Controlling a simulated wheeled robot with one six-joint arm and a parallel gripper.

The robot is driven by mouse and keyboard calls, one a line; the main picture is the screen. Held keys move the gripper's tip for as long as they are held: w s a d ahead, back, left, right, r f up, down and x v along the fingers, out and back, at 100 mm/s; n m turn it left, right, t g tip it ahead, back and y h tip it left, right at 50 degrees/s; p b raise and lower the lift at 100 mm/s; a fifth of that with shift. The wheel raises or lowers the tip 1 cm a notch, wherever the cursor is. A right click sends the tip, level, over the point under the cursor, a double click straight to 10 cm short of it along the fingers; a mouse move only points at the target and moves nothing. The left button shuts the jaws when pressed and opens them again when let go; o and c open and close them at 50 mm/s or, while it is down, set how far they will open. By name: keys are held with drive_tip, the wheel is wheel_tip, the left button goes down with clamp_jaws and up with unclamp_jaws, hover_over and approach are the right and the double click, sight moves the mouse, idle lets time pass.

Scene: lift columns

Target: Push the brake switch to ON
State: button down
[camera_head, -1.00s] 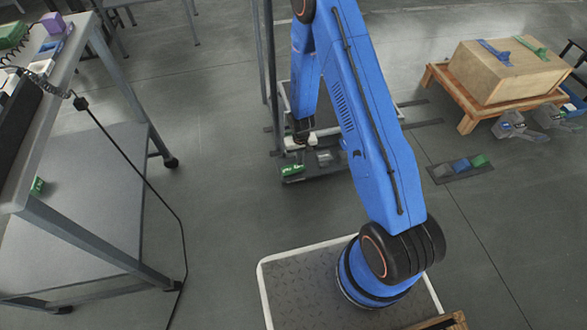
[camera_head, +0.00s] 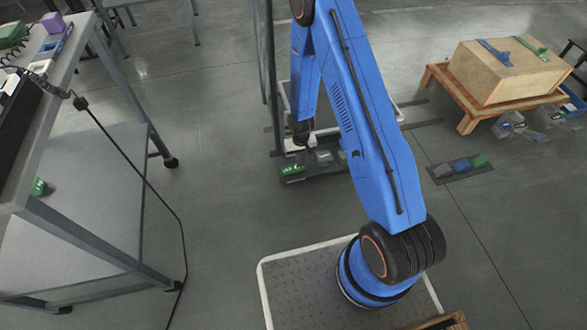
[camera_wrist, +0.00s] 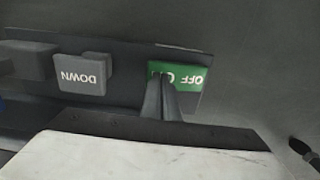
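The brake switch is a green block (camera_wrist: 190,78) on a dark panel in the wrist view. It reads OFF at its right end, upside down, and an O shows beside it; the rest of that word is covered by my fingers. It also shows as a small green block (camera_head: 292,169) at the foot of the lift column in the head view. My gripper (camera_wrist: 161,80) has its dark grey fingertips together and nothing between them. The tips lie over the left part of the switch. I cannot tell whether they touch it. In the head view, my gripper (camera_head: 301,140) is small, just above the panel.
A grey DOWN button (camera_wrist: 81,73) sits left of the switch, with another grey button (camera_wrist: 27,60) beyond it. A grey workbench (camera_head: 85,185) with a hanging cable stands at left. A wooden platform (camera_head: 468,112) bears a box at right.

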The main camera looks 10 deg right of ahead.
drive_tip(key=shift+f, duration=0.5)
idle(0.3)
drive_tip(key=shift+r, duration=3.5)
drive_tip(key=shift+r, duration=0.1)
drive_tip(key=s+d+r+t, duration=0.1)
drive_tip(key=s+r, duration=0.1)
drive_tip(key=r, duration=0.9)
drive_tip(key=s+d+r, duration=0.1)
drive_tip(key=s+r, duration=0.2)
drive_tip(key=r, duration=0.9)
drive_tip(key=s+d+r+t, duration=0.1)
drive_tip(key=s+d+r, duration=0.1)
drive_tip(key=r, duration=0.9)
drive_tip(key=s+d+r+t, duration=0.1)
drive_tip(key=s+r, duration=0.7)
drive_tip(key=s, duration=0.5)
drive_tip(key=s+d+r+t, duration=0.1)
drive_tip(key=s+d+r, duration=0.1)
drive_tip(key=s+r, duration=0.7)
drive_tip(key=s, duration=0.4)
drive_tip(key=shift+s+r+t, duration=0.25)
drive_tip(key=shift+t, duration=0.15)
